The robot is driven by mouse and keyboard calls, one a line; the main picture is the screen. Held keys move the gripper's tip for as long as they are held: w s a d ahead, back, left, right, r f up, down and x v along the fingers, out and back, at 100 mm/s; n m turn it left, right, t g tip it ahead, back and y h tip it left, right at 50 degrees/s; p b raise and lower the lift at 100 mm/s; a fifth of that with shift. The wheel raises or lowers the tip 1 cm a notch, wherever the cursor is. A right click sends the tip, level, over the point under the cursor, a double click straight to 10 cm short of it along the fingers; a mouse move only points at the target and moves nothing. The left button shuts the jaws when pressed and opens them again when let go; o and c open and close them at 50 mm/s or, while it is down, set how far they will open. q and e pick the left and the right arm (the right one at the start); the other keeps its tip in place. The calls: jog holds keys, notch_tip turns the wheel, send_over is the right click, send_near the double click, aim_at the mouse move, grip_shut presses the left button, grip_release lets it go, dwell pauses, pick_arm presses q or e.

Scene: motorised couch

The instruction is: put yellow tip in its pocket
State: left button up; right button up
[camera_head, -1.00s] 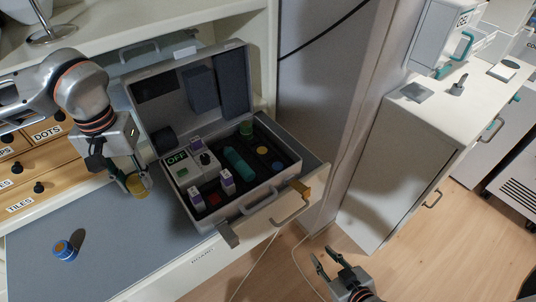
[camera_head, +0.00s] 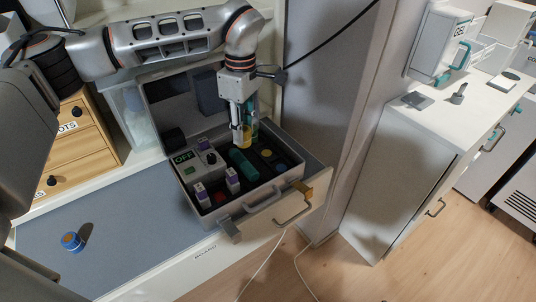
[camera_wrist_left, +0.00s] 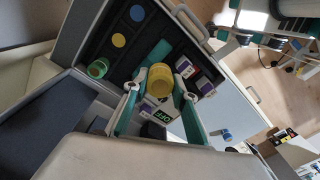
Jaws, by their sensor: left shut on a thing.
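My left gripper (camera_head: 246,142) is shut on the yellow tip (camera_head: 243,137) and holds it above the open grey case (camera_head: 237,213). In the left wrist view the yellow tip (camera_wrist_left: 158,80) sits between both fingers, clear of the case floor. The yellow disc (camera_head: 266,154) marking a pocket lies just right of and below the held tip; it also shows in the left wrist view (camera_wrist_left: 119,40). A blue-marked pocket (camera_wrist_left: 137,13) is beside it. My right gripper (camera_wrist_left: 232,22) appears at the upper right of the wrist view, fingers apart and empty; the head view does not show it.
The case also holds a teal cylinder (camera_head: 241,163), a box reading OFF (camera_head: 183,157), purple-topped vials (camera_head: 232,178) and a green-topped tip (camera_wrist_left: 97,68). The raised lid (camera_head: 170,100) stands behind.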

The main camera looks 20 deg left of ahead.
pick_arm(q)
jog(key=w+d+r+n, duration=0.25)
jog(key=w+n, duration=0.35)
jog(key=n, duration=0.4)
notch_tip(320, 180, up, 5)
jog(key=n+b, duration=0.1)
jog(key=n, duration=1)
send_over(267, 153)
notch_tip(267, 153, down, 16)
jog(key=shift+r+b, duration=0.1)
jog(key=shift+b, duration=0.75)
notch_tip(267, 153, down, 4)
jog(key=shift+r, duration=0.25)
jog(key=shift+f, duration=0.1)
